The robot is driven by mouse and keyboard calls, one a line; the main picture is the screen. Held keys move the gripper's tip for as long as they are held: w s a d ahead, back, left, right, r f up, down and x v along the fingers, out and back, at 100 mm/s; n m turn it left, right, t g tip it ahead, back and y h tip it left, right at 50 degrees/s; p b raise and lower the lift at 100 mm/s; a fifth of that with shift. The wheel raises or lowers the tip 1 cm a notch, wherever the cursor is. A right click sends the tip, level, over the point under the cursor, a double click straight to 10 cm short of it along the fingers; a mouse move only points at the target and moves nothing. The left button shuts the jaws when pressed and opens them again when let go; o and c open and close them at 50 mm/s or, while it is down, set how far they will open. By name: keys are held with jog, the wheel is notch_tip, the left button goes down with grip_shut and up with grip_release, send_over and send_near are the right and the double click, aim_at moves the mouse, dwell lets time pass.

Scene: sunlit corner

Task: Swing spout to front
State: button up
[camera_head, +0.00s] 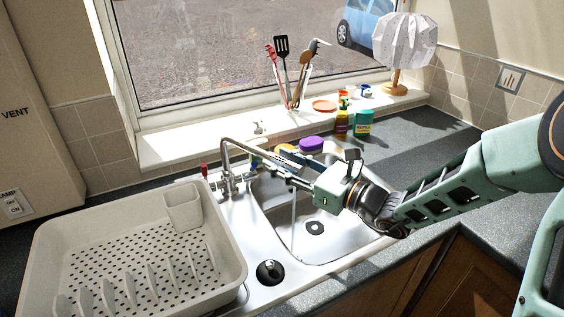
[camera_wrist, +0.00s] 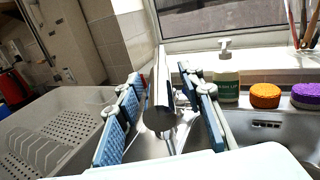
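The chrome tap (camera_head: 228,183) stands at the back left of the sink, with a red-topped handle at its left. Its spout (camera_head: 235,146) reaches from the riser to the right over the sink, and its far end is hidden by my gripper (camera_head: 275,162). In the wrist view the spout (camera_wrist: 162,85) runs between the two blue-padded fingers of my gripper (camera_wrist: 164,80). The fingers are apart, with a visible gap on each side of the spout. I cannot tell whether either finger touches it.
The steel sink (camera_head: 330,248) lies below my gripper. A pale dish rack (camera_head: 235,245) stands at its left. A soap bottle (camera_wrist: 228,87), an orange sponge (camera_wrist: 265,95) and a purple sponge (camera_wrist: 305,95) are behind the sink. The window sill holds a utensil pot and lamp (camera_head: 404,45).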

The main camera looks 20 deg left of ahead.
jog(key=v, duration=1.2)
dwell(0.3)
